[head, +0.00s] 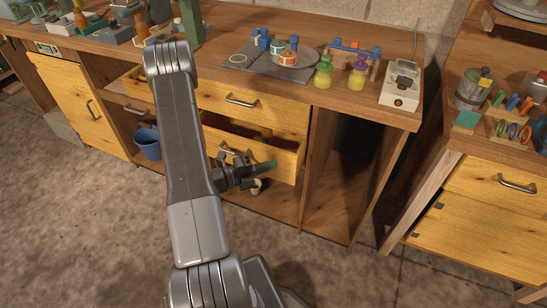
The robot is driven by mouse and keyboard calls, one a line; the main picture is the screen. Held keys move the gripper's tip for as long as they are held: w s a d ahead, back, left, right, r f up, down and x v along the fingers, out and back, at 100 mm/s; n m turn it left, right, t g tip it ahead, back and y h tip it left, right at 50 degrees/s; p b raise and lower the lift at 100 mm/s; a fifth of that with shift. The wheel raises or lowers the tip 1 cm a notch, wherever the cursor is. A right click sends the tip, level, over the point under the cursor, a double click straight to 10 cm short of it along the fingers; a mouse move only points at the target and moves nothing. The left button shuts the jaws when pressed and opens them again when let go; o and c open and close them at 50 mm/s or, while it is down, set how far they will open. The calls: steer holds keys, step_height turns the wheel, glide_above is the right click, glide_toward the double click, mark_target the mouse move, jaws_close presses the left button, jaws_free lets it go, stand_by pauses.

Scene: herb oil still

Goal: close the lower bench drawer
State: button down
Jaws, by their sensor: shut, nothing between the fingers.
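The lower bench drawer (286,166) is pulled out below a closed upper drawer in the middle of the bench. It has a yellow wooden front with a metal handle (234,153), and its dark inside shows behind the front. My gripper (247,172) is shut and empty, low in front of the drawer front, just below and right of the handle. I cannot tell whether it touches the front. My arm hides the drawer's left part.
The upper drawer (254,105) is above. A blue bucket (147,143) stands left of my arm. The bench top (222,82) holds bottles, a plate and a small device (402,87). An open bay lies right of the drawer; another cabinet (482,220) stands farther right.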

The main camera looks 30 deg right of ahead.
mark_target(273, 157)
steer(key=shift+w+d, duration=1.3)
steer(key=shift+d, duration=0.2)
steer(key=w+d, duration=0.3)
steer(key=shift+d, duration=0.25)
